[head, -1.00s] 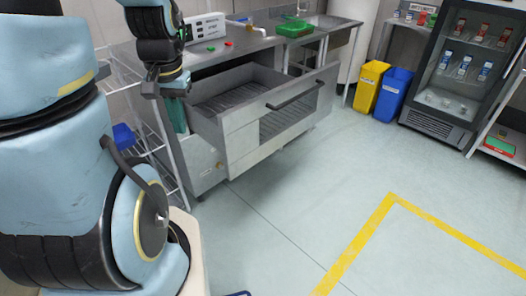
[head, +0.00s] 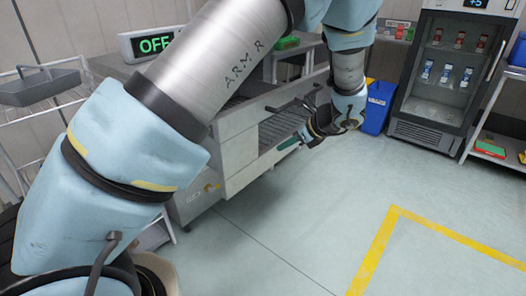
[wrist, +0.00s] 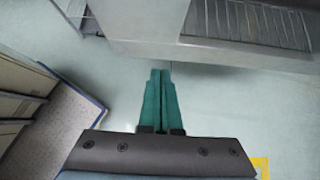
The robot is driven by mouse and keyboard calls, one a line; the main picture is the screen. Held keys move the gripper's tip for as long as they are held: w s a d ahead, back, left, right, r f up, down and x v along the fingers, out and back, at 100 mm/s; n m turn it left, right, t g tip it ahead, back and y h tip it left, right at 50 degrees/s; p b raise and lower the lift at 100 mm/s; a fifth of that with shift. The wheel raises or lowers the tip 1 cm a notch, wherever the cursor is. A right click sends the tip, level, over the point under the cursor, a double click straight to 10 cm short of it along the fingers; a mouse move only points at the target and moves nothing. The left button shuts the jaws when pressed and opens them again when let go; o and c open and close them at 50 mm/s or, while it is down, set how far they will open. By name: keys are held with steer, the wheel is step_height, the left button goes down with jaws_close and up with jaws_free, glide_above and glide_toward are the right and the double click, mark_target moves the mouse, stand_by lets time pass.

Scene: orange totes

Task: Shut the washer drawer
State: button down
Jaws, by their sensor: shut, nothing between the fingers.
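The washer drawer (head: 238,152) is a grey metal drawer with a slatted front panel and a dark bar handle. It stands pulled out from the counter in the head view, and my arm hides much of it. My gripper (head: 290,143) is in front of the drawer's right part, its fingers pointing left toward the front. In the wrist view, my gripper (wrist: 160,73) shows two green fingers shut together with nothing between them. The drawer front (wrist: 240,42) crosses the top of that view, beyond the fingertips. I cannot tell whether they touch it.
A box with a lit OFF display (head: 152,43) stands on the counter. A wire rack (head: 42,95) is at the left. A blue bin (head: 378,106) and a glass-door fridge (head: 450,75) stand behind my gripper. The floor (head: 300,225) in front is clear.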

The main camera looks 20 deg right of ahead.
steer(key=p, duration=0.1)
glide_toward(251, 155)
step_height(251, 155, down, 4)
steer(key=w, duration=0.1)
steer(key=w+a, duration=0.1)
steer(key=w, duration=0.1)
steer(key=shift+a+p, duration=0.35)
steer(key=shift+p, duration=0.05)
steer(key=shift+w+a, duration=0.15)
steer(key=shift+w, duration=0.1)
